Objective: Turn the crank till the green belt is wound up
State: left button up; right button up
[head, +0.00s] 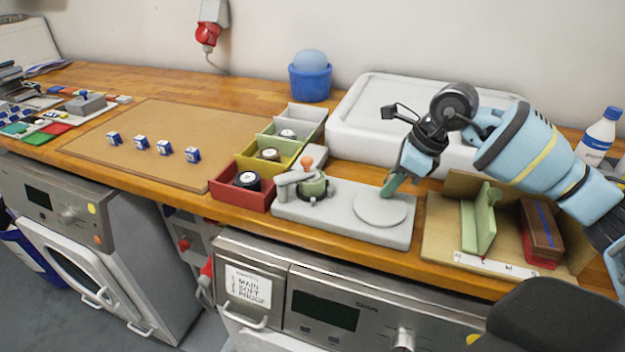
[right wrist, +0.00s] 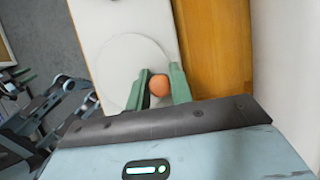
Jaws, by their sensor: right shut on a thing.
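A grey base plate (head: 345,231) lies at the bench's front edge. In the head view this knob is hidden. My left gripper is not in view.
Red, yellow, green and grey bins (head: 240,196) stand close left of the plate. A wooden fixture (head: 440,235) with a green upright is at the right. A large white tray lid (head: 360,130) lies behind. A brown board (head: 150,135) lies at the left.

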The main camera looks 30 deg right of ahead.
aim_at(361, 193)
jog(key=shift+w+a+r, duration=0.1)
jog(key=shift+w+a, duration=0.4)
jog(key=shift+w, duration=0.25)
jog(key=shift+w+a+p, duration=0.25)
jog(key=shift+a+p, duration=0.05)
jog(key=shift+a, duration=0.25)
jog(key=shift+w+a+f, duration=0.2)
jog(key=shift+o, duration=1)
jog(key=shift+a+f, duration=0.1)
jog(key=shift+a, duration=0.7)
jog(key=shift+o, duration=0.2)
jog(key=shift+a, duration=0.15)
jog(key=shift+f, duration=0.1)
jog(key=shift+c, duration=0.4)
jog(key=shift+o, duration=2.3)
jog(key=shift+s, duration=0.2)
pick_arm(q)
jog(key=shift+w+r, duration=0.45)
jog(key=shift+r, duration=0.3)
